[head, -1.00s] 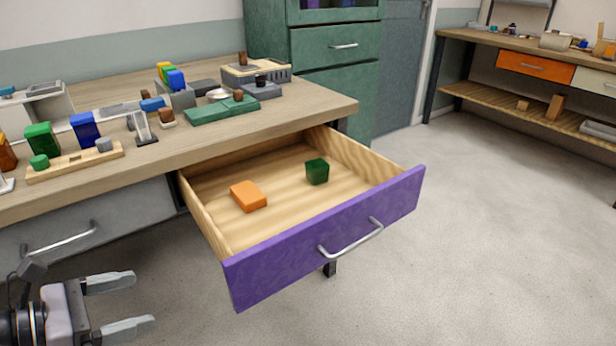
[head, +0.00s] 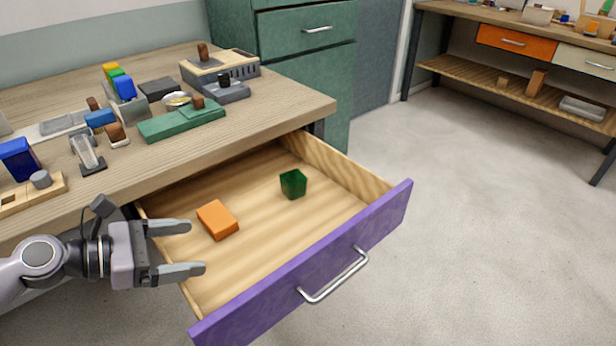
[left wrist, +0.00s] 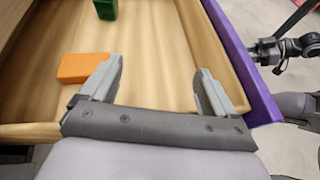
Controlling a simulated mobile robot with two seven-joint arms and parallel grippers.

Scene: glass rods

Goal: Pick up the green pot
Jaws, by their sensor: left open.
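The green pot (head: 293,184) is a small dark green block-like pot standing in the open purple-fronted drawer (head: 330,246), toward its back right. It also shows at the top edge of the left wrist view (left wrist: 106,9), partly cut off. My left gripper (head: 190,249) is open and empty over the left side of the drawer. Its fingers point toward the drawer's inside, short of the pot and apart from it. An orange block (head: 217,220) lies in the drawer between the gripper and the pot. My right gripper is not clearly in the head view.
The wooden bench (head: 270,112) above the drawer carries several blocks, a green tray-like piece (head: 180,121) and grey fixtures. The drawer's side walls and purple front rise around the pot. Part of another arm (left wrist: 290,48) of mine shows at the right in the left wrist view.

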